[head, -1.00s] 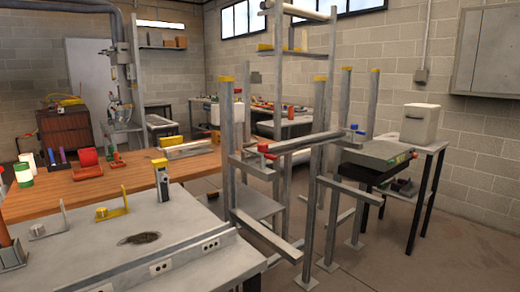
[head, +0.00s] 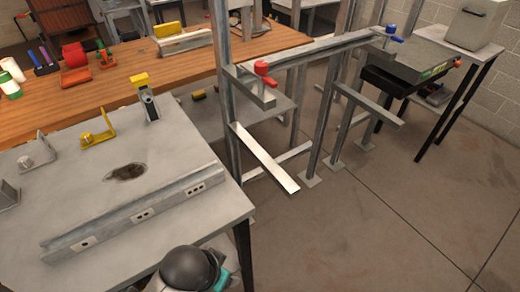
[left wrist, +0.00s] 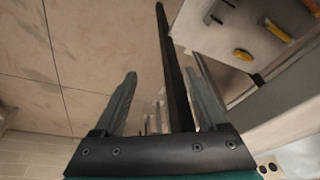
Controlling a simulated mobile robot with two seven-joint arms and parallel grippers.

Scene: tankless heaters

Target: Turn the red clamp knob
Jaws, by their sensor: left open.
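The red clamp knob (head: 262,68) sits on a short bracket of the grey metal frame (head: 312,47), in the upper middle of the head view. A small red lever hangs at its right side. My left gripper (left wrist: 160,68) shows in the left wrist view, its two grey fingers spread wide with nothing held between them. A dark table leg lies behind the fingers there. No red knob can be made out in the left wrist view. A black and teal part of my arm shows at the bottom of the head view, well below the knob. My right gripper is not in view.
A blue knob (head: 391,29) is on the frame further right. A grey table (head: 75,200) with brackets and a socket rail stands at left, before a wooden bench (head: 110,93). Frame bars (head: 265,160) stick out below the red knob. Open floor (head: 350,230) lies at right.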

